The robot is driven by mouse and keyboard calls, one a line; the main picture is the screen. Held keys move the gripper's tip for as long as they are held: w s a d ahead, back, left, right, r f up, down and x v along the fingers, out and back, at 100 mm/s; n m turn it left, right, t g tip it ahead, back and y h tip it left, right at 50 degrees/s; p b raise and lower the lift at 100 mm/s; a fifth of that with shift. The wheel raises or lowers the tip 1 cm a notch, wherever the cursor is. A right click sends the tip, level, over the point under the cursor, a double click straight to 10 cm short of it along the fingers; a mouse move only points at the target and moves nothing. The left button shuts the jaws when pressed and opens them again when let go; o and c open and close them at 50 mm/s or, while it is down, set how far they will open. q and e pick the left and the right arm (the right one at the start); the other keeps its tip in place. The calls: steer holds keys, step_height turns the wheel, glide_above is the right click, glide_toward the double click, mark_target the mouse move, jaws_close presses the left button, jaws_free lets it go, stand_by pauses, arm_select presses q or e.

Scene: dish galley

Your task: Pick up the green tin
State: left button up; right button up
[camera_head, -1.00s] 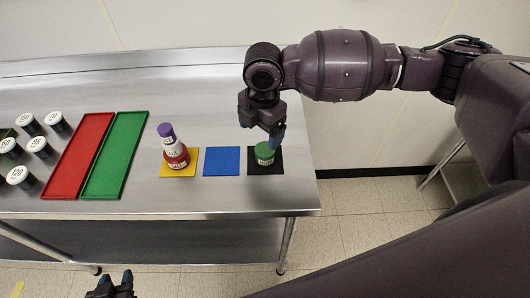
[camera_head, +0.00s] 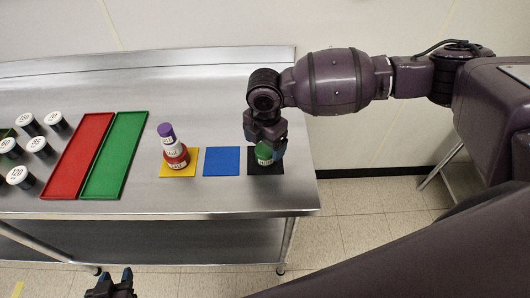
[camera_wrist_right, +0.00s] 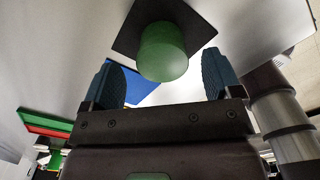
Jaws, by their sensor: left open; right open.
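The green tin (camera_head: 264,154) stands upright on the black square mat (camera_head: 266,170) near the right end of the steel table. It also shows in the right wrist view (camera_wrist_right: 163,52), on the dark mat there (camera_wrist_right: 127,38). My right gripper (camera_head: 266,147) is open just above and around the tin's top in the head view. In the right wrist view its fingertips (camera_wrist_right: 163,72) are apart, with the tin between and slightly ahead of them. I cannot tell whether a finger touches it. My left gripper (camera_head: 112,280) is open and empty in front of the table, low in the head view.
Green (camera_head: 116,155) and red (camera_head: 78,155) trays lie further left, beside several dark, white-topped tins (camera_head: 40,147).

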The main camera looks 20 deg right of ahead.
mark_target(265, 149)
step_height(265, 149, down, 3)
steer(key=shift+s+f, duration=0.15)
steer(key=shift+c, duration=0.4)
steer(key=c, duration=1)
